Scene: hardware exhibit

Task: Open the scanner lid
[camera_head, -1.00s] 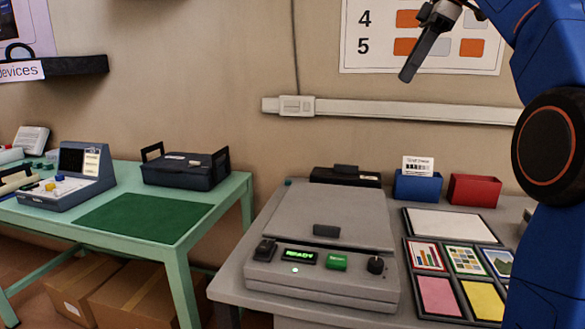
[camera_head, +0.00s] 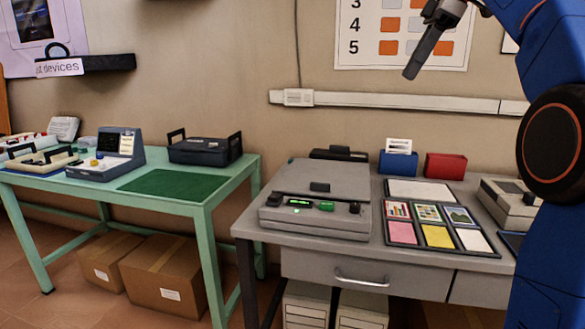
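The grey flatbed scanner (camera_head: 285,222) sits on the grey desk, with a dark knob, a lit green display, a green button and another dark knob along its front. Its flat lid (camera_head: 322,175) is closed, with a small dark handle (camera_head: 319,187) at the lid's front edge. My gripper (camera_head: 414,68) is raised high in front of the wall, above and right of the scanner and far from the lid. Only one dark finger shows clearly, so its opening cannot be told.
Right of the scanner lies a tray of coloured cards (camera_head: 388,241). Blue (camera_head: 398,166) and red (camera_head: 445,167) boxes stand behind. Another grey device (camera_head: 505,205) is at the right. A green table (camera_head: 205,203) stands left, with a gap between.

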